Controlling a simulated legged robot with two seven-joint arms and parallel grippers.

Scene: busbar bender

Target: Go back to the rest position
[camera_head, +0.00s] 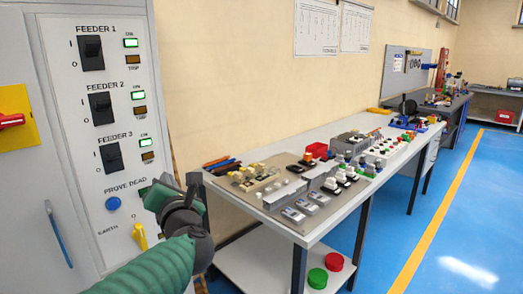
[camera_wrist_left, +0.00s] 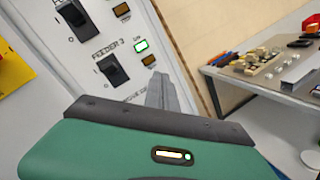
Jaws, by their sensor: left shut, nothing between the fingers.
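My left gripper (camera_head: 194,186) is shut and empty, in front of the lower right part of the feeder panel (camera_head: 83,160). Its shut grey fingers also show in the left wrist view (camera_wrist_left: 168,92), pointing toward the panel's edge below the Feeder 3 switch (camera_wrist_left: 112,70). My green left arm comes in from the bottom and covers part of the cabinet. The right gripper is in neither view.
The panel has black switches, green-lit ON lamps, a blue button (camera_head: 113,204) and a yellow earth knob (camera_head: 140,236). A workbench (camera_head: 305,234) with several parts stands to the right. The blue floor (camera_head: 470,215) is clear.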

